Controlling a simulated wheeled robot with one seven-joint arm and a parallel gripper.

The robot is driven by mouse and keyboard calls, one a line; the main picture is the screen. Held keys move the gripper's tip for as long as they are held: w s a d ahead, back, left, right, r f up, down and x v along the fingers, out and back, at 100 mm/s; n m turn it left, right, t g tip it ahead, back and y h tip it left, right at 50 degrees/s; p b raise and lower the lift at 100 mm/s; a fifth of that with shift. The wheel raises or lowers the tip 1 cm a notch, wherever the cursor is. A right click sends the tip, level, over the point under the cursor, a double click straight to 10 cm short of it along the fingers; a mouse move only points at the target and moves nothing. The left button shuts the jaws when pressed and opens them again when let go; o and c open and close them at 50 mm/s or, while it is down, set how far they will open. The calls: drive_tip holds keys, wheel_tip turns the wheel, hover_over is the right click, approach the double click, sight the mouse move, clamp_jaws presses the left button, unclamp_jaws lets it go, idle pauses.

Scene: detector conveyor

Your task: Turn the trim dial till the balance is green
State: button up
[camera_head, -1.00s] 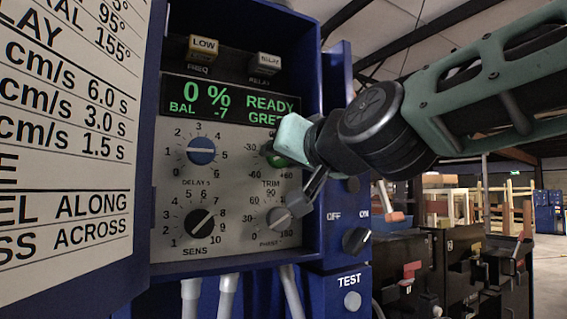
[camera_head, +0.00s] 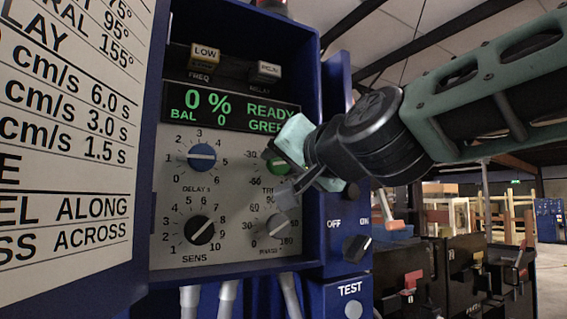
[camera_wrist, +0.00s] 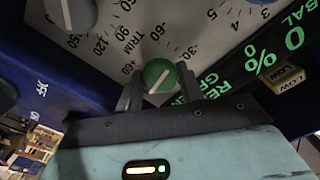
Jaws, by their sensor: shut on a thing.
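The green trim dial (camera_head: 277,166) is on the grey panel, partly hidden behind my gripper in the head view. In the wrist view the dial (camera_wrist: 159,75) sits between the two fingers of my gripper (camera_wrist: 160,88), which is shut on it. Its pale pointer line is tilted. The display (camera_head: 228,106) reads 0 %, BAL 0 and READY in green. A word starting "GREE" is cut off by my gripper.
A blue delay dial (camera_head: 202,156), a black sens dial (camera_head: 202,230) and a grey phase dial (camera_head: 278,225) surround the trim dial. The blue cabinet wall (camera_head: 312,220) stands close on the right. A TEST button (camera_head: 353,309) is below.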

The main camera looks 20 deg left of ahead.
drive_tip(key=o, duration=1)
drive_tip(key=b+v, duration=0.8)
drive_tip(key=v, duration=0.9)
drive_tip(key=shift+s+d, duration=0.15)
drive_tip(key=shift+s, duration=0.05)
